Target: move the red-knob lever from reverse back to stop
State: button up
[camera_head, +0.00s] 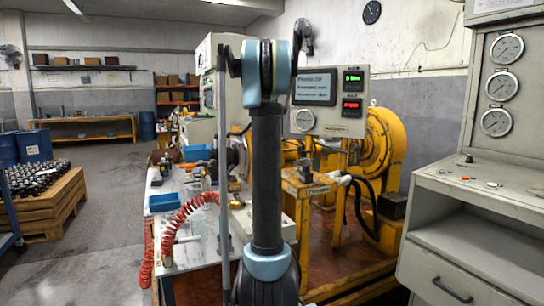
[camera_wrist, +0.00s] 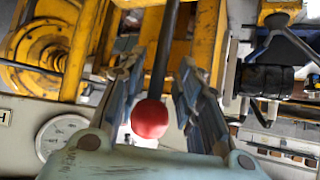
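The red knob (camera_wrist: 150,118) shows in the wrist view between the two fingers of my gripper (camera_wrist: 160,77), close to the palm. Its dark lever rod (camera_wrist: 164,50) runs from the knob up to the top edge of that view. The fingers stand on either side of the knob and rod, with visible gaps, so my gripper is open around them. I cannot make out the knob in the head view, where my arm covers the middle. The frames do not show clearly which marked position the lever is in.
A panel with displays (camera_head: 328,88) stands behind my arm. The yellow motor housing (camera_head: 385,143) is beyond it. A grey gauge console (camera_head: 480,195) is at the right. A workbench with a red coiled hose (camera_head: 179,219) stands left of my arm. Floor (camera_head: 105,195) is open farther left.

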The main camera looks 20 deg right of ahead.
jog(key=v, duration=1)
jog(key=shift+s+r, duration=0.2)
jog(key=shift+s, duration=0.05)
jog(key=shift+a, duration=0.15)
jog(key=s+a+f+n+g+y, duration=0.1)
jog(key=s+a+f, duration=0.6)
jog(key=s, duration=0.8)
jog(key=s+a+f+n+g+y, duration=0.2)
jog(key=s+a+f+n+g, duration=0.1)
jog(key=s+a+f, duration=0.5)
jog(key=s+a+f+n+g+y, duration=0.2)
jog(key=s+a+f, duration=0.6)
jog(key=s, duration=1.5)
notch_tip(320, 180, down, 5)
jog(key=shift+r+g, duration=0.1)
jog(key=shift+g, duration=0.4)
jog(key=shift+s+d, duration=0.1)
jog(key=shift+w+f, duration=0.25)
jog(key=shift+w, duration=0.2)
